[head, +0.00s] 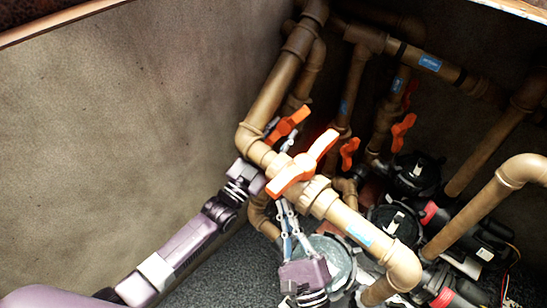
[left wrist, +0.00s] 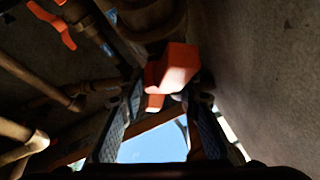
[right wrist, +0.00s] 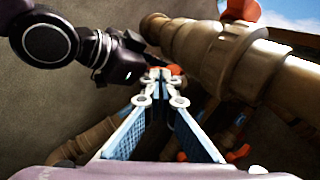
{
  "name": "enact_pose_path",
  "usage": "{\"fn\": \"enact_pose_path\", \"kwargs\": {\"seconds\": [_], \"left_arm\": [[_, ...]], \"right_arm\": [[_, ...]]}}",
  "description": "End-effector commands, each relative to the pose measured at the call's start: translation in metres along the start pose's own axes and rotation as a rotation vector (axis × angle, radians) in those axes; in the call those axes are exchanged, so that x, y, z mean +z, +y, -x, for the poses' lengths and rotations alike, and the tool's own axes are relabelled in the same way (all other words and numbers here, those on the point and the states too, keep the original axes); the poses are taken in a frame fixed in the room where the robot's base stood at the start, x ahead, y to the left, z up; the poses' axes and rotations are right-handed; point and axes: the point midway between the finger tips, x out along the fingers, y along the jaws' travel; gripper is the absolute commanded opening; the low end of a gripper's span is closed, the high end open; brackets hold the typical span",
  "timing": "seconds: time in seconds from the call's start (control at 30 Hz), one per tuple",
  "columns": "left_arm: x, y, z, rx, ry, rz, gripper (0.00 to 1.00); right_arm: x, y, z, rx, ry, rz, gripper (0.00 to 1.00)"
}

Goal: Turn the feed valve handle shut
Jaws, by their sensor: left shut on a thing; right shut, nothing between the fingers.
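Two orange valve handles show close to my grippers in the head view. The larger handle (head: 303,165) sits on the front brown pipe, slanting up to the right. A smaller orange handle (head: 288,122) is just behind it, at the tips of my left gripper (head: 281,133). The left wrist view shows an orange handle (left wrist: 172,70) between the fingers of my left gripper (left wrist: 166,97), which is shut on it. My right gripper (head: 284,202) is shut and empty, below the larger handle. Its closed tips show in the right wrist view (right wrist: 160,75). I cannot tell which handle is labelled feed.
The front pipe (head: 345,218) runs down to the right over pump lids and black motors. More orange handles (head: 402,132) and brown pipes stand behind. A bare wall (head: 120,110) is at the left. The grey floor (head: 215,275) is partly clear.

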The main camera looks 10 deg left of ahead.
Motion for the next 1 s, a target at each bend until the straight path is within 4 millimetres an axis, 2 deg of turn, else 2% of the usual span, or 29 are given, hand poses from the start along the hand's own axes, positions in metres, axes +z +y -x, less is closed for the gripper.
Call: {"fn": "enact_pose_path", "kwargs": {"seconds": [0.1, 0.2, 0.3, 0.43, 0.57, 0.93, 1.0], "left_arm": [[0.003, 0.002, 0.002, 0.003, -0.006, 0.000, 0.00], [0.003, 0.002, 0.002, 0.003, -0.006, 0.000, 0.00], [0.003, 0.002, 0.002, 0.003, -0.006, 0.000, 0.00], [0.003, 0.002, 0.002, 0.003, -0.006, 0.000, 0.00], [0.003, 0.002, 0.002, 0.003, -0.006, 0.000, 0.00], [0.003, 0.002, 0.002, 0.003, -0.007, 0.000, 0.00], [0.003, 0.002, 0.002, 0.003, -0.007, 0.000, 0.00]], "right_arm": [[-0.033, 0.005, -0.013, 0.046, 0.084, 0.100, 0.00], [-0.055, 0.007, -0.017, 0.083, 0.140, 0.160, 0.00], [-0.069, 0.009, -0.018, 0.107, 0.175, 0.194, 0.00], [-0.076, 0.010, -0.025, 0.119, 0.191, 0.212, 0.00], [-0.079, 0.011, -0.042, 0.117, 0.189, 0.213, 0.00], [-0.094, 0.019, -0.118, 0.117, 0.188, 0.212, 0.00], [-0.087, 0.022, -0.128, 0.115, 0.188, 0.206, 0.00]]}}
